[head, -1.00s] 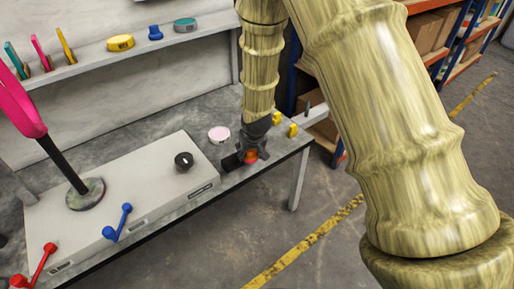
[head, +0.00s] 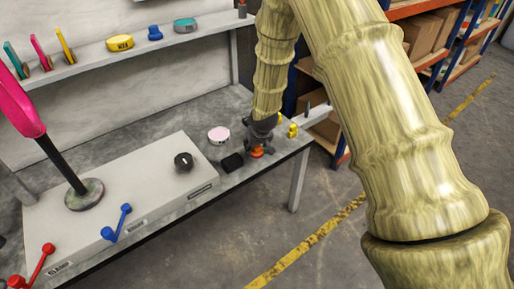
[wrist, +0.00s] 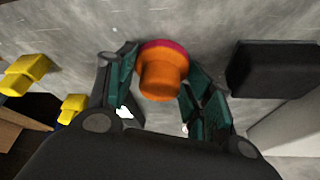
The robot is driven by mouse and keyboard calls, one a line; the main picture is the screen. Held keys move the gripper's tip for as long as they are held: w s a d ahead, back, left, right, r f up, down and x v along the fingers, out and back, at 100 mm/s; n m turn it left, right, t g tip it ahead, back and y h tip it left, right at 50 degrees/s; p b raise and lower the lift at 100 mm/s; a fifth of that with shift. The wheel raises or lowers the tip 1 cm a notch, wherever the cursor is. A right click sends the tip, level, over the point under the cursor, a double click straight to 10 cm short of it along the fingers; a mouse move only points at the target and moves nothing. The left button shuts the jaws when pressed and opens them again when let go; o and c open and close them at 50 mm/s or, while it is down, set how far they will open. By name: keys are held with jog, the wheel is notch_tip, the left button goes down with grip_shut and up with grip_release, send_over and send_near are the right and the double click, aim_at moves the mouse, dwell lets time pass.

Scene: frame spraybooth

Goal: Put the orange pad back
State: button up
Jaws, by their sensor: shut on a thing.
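The orange pad (head: 257,152) is a short round knob-like piece, low over the right end of the grey bench. In the wrist view the orange pad (wrist: 162,78) shows an orange stub with a pinkish-red rim at its far side. My gripper (head: 258,146) points down at the bench with its fingers closed on either side of the pad. The wrist view shows my gripper (wrist: 162,72) with a dark-green finger at each side of the pad. I cannot tell whether the pad touches the bench.
A black block (head: 232,162) lies left of my gripper, and a pale pink disc (head: 218,135) lies behind it. Yellow pieces (head: 292,130) stand to the right. A light box (head: 140,190) with a black knob (head: 183,161) fills the bench's left. A shelf (head: 150,52) holds coloured items.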

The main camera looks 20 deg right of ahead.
jog(key=o, duration=1)
jog(key=p+v, duration=0.1)
jog(key=v, duration=1.1)
jog(key=s+f+g, duration=0.1)
jog(key=s+f, duration=0.9)
jog(key=f, duration=0.3)
jog(key=s+f+g, duration=0.1)
jog(key=s+f, duration=0.4)
jog(key=s, duration=0.6)
jog(key=s+f+g, duration=0.1)
jog(key=s+f, duration=0.4)
jog(key=s, duration=0.6)
jog(key=s+f+g, duration=0.1)
jog(key=s+f, duration=0.4)
jog(key=s, duration=0.6)
jog(key=shift+s+f+g, duration=0.15)
jog(key=shift+s+g, duration=0.1)
jog(key=shift+g, duration=0.05)
